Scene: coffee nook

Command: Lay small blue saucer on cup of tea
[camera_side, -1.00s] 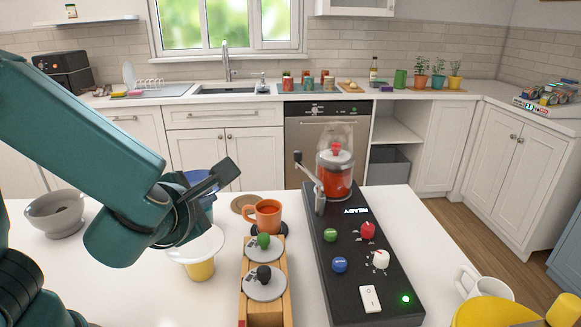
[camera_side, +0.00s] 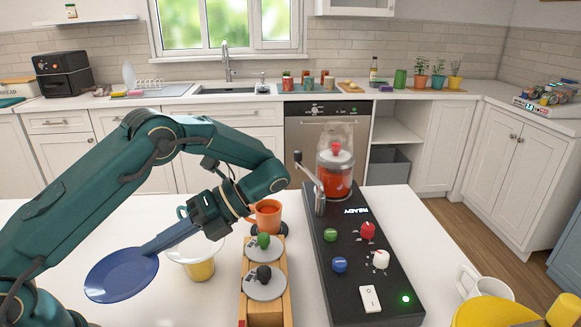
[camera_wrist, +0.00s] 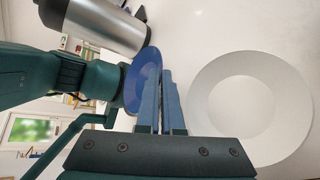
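The small blue saucer (camera_side: 118,277) is at the end of my gripper's fingers (camera_side: 150,248), gripped at its edge. It is held out to the left, above the white counter. In the wrist view the blue saucer (camera_wrist: 146,76) shows nearly edge-on, with the closed fingers (camera_wrist: 163,75) at its rim. An orange mug (camera_side: 267,217) with brownish-orange liquid stands at the middle, partly behind my wrist. A yellow cup (camera_side: 201,271) with a wide whitish disc (camera_side: 181,255) on or around its top stands below my gripper. The blue saucer is away from both cups.
A wooden rack (camera_side: 284,283) with grey discs and green and black knobs stands right of the yellow cup. Right of it is a black panel (camera_side: 355,255) with buttons and a red-filled jar (camera_side: 335,178). A white mug (camera_side: 470,283) is at far right.

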